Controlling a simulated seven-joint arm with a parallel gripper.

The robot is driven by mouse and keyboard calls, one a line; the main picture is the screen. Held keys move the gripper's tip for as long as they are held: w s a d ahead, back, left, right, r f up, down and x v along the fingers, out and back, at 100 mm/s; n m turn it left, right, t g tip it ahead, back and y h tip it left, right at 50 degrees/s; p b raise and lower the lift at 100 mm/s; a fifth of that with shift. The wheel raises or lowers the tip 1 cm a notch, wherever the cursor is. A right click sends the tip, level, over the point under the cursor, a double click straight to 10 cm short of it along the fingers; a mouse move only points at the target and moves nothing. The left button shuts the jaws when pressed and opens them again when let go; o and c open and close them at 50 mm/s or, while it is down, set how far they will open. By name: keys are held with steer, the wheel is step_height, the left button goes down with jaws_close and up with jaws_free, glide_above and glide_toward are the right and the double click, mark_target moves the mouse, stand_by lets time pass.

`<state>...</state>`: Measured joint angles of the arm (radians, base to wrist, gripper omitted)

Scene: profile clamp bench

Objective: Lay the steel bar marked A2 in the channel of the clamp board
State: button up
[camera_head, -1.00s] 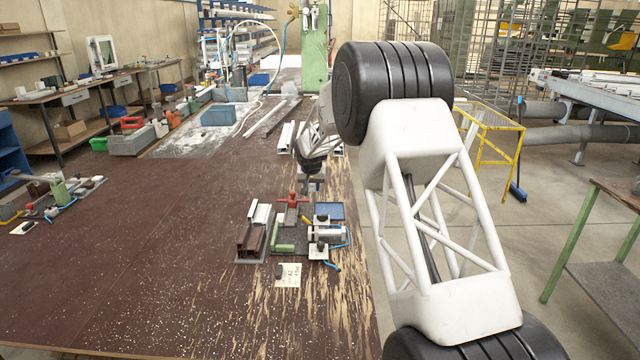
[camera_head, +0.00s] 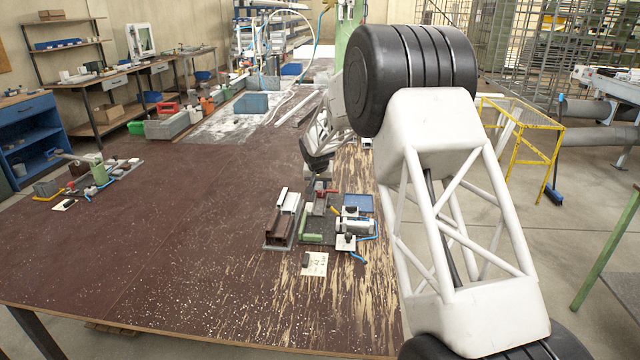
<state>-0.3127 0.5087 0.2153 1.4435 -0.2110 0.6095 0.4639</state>
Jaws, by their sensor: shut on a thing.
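The clamp board (camera_head: 318,238) is a small dark plate on the brown bench. It carries a red-handled part, a green strip (camera_head: 312,239) and a silver cylinder (camera_head: 355,226). My gripper (camera_head: 321,184) is just behind the board, pointing down, small and partly hidden by its own wrist. It is shut on a piece that barely shows and looks like the steel bar; its mark cannot be read. The channel is too small to make out clearly. A pale card (camera_head: 315,266) with unclear marks lies in front of the board, with a small dark block (camera_head: 306,259) on it.
A holder with white and brown profiles (camera_head: 283,222) stands directly left of the board. A blue tray (camera_head: 358,204) and blue hose (camera_head: 364,238) are at its right. Another fixture with a green post (camera_head: 99,174) stands far left. The bench between is clear.

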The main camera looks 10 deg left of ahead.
mark_target(319, 188)
steer(key=shift+f, duration=0.1)
steer(key=shift+f, duration=3.3)
steer(key=o, duration=1)
steer(key=shift+v, duration=3.8)
